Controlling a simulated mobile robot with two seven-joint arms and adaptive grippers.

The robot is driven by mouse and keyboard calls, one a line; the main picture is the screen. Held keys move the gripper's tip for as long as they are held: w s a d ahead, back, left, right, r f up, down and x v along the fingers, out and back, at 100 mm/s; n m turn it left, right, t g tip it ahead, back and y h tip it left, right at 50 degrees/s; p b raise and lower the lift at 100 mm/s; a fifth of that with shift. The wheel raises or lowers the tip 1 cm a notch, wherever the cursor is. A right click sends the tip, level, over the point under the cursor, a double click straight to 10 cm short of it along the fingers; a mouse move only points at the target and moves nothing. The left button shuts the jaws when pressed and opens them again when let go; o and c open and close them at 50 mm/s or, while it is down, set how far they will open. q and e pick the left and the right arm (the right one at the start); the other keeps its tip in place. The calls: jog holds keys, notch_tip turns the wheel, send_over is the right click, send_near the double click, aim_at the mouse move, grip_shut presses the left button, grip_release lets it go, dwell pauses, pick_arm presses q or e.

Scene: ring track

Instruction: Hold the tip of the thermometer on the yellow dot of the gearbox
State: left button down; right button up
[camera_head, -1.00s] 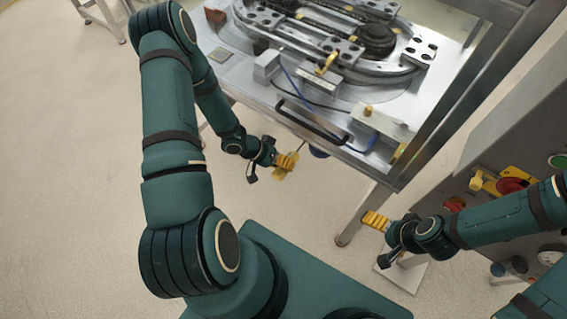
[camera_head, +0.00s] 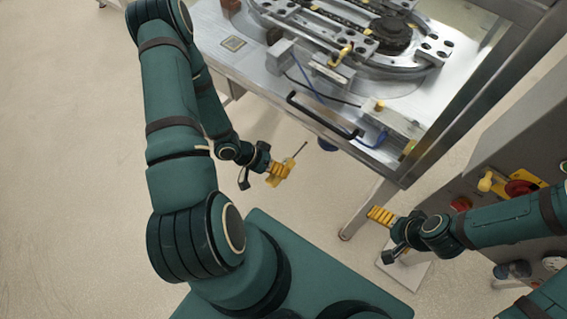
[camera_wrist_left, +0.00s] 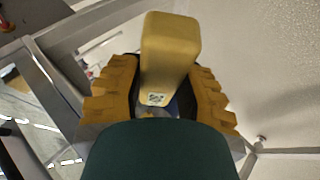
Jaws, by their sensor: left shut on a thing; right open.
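My left gripper (camera_head: 280,172) is shut on the thermometer (camera_head: 301,149), whose thin dark probe points up and right towards the table's front edge. The tip is in free air, apart from the table. In the left wrist view the thermometer's yellow body (camera_wrist_left: 170,55) stands between the yellow ribbed fingers (camera_wrist_left: 160,95); its probe is hidden there. A dark blue rounded part (camera_head: 327,145) shows under the table's front edge; I cannot tell whether it is the gearbox, and no yellow dot is visible on it. My right gripper (camera_head: 382,215) is open and empty, right of the table leg.
The metal table (camera_head: 265,82) carries the ring track (camera_head: 345,75). A black handle (camera_head: 322,116) runs along its front edge. A table leg (camera_head: 370,208) stands near my right gripper. A grey cabinet (camera_head: 500,150) with knobs is at the right.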

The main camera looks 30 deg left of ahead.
pick_arm(q)
jog(key=s, duration=0.9)
jog(key=shift+a, duration=0.35)
jog(key=shift+s, duration=0.1)
jog(key=shift+a, duration=0.1)
